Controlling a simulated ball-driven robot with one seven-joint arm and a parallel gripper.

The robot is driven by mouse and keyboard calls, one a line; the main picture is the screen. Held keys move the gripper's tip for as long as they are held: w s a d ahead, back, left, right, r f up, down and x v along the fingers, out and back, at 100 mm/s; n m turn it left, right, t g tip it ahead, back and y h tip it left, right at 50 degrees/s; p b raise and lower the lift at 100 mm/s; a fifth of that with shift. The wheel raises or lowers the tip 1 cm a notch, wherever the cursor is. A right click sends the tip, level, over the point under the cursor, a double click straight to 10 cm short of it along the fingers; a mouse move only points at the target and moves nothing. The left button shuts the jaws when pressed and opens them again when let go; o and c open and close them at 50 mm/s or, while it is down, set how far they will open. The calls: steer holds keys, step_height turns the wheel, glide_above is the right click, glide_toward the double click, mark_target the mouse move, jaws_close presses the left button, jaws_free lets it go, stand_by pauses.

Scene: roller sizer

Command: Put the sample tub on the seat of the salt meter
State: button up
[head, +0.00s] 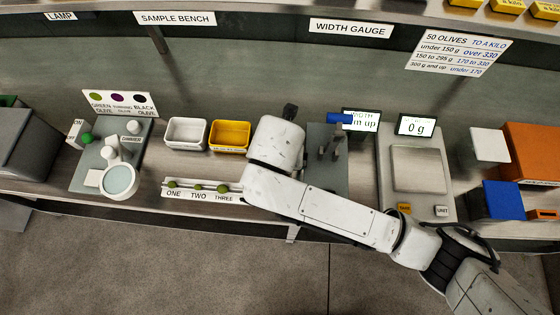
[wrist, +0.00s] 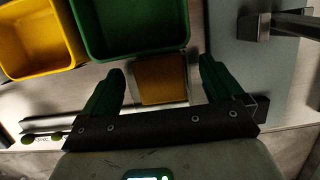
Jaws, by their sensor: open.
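A small square thing with an amber inside and a pale rim (wrist: 162,80) lies between my fingertips in the wrist view; it looks like the sample tub, but no label shows. My gripper (wrist: 162,67) is open, with one dark green finger on each side of it and a gap to each. I cannot tell how far below the fingers it is. In the head view my own arm hides the gripper and this thing. Nothing in either view is labelled as the salt meter, and I cannot pick out its seat.
A green bin (wrist: 130,55) and a yellow bin (wrist: 75,58) stand just beyond the fingers. A white bin (head: 187,148) stands left of the yellow one. The width gauge plate (head: 322,175) and a scale reading 0 g (head: 440,150) are to the right.

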steer(key=shift+w+f, duration=0.2)
steer(key=shift+f, duration=0.5)
steer(key=shift+c, duration=0.3)
steer(key=c, duration=1.2)
steer(key=shift+o, duration=0.2)
steer(key=shift+r, duration=0.1)
